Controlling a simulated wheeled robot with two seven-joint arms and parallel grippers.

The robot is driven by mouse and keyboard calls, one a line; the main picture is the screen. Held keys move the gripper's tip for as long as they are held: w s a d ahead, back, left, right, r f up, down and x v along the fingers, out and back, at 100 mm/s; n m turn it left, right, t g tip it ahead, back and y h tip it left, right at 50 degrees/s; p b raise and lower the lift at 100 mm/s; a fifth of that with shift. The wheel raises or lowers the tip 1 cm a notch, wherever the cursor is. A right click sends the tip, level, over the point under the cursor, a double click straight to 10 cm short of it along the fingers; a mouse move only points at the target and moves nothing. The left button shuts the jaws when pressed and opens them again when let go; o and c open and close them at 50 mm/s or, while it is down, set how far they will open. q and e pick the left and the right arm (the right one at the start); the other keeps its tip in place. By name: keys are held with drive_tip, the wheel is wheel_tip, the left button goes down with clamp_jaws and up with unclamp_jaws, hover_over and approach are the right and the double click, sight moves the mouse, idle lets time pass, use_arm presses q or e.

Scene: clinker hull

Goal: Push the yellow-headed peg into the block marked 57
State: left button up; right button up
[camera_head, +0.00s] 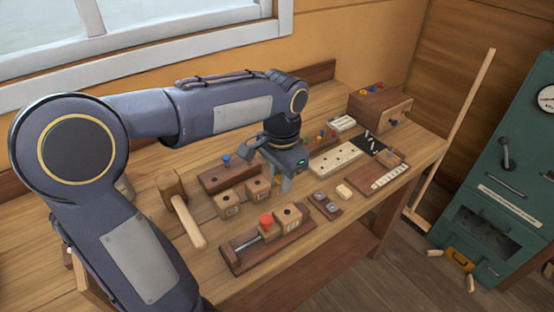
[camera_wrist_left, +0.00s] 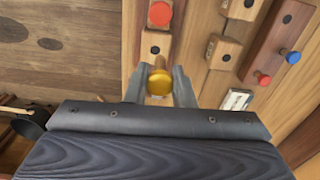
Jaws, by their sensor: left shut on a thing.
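My left gripper (camera_head: 286,182) hangs over the middle of the bench, fingers down. In the left wrist view it (camera_wrist_left: 166,88) is shut on the yellow-headed peg (camera_wrist_left: 160,80); the head is round and gold-yellow. The peg's lower end is hidden below its head, and the peg does not show clearly in the head view. Just ahead of the peg in the wrist view is a wooden block with an empty hole (camera_wrist_left: 154,49), in the dark holder beside the red-headed peg (camera_wrist_left: 160,14). Two more holed blocks (camera_head: 227,205) (camera_head: 258,188) stand behind. Their markings are too small to read.
A mallet (camera_head: 181,205) lies left of the blocks. A dark rack with a blue peg (camera_head: 222,176) stands behind them. A dark holder (camera_head: 240,262) bears the red-headed peg (camera_head: 266,220). A pale holed board (camera_head: 335,160) and small trays lie to the right.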

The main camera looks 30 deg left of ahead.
use_arm(q)
wheel_tip(320, 180, down, 6)
drive_tip(key=w+d+n+b, duration=0.1)
drive_tip(key=b, duration=0.4)
drive_tip(key=shift+w+n, duration=0.15)
drive_tip(key=shift+n, duration=0.15)
use_arm(e)
wheel_tip(320, 180, down, 4)
drive_tip(key=shift+w+d+r, duration=0.1)
drive_tip(key=shift+d, duration=0.05)
use_arm(q)
drive_tip(key=shift+d+f, duration=0.1)
drive_tip(key=shift+f, duration=0.05)
drive_tip(key=shift+f, duration=0.1)
drive_tip(key=shift+f, duration=0.3)
drive_tip(key=shift+f+b, duration=0.7)
drive_tip(key=shift+f, duration=0.25)
use_arm(e)
drive_tip(key=shift+f, duration=0.8)
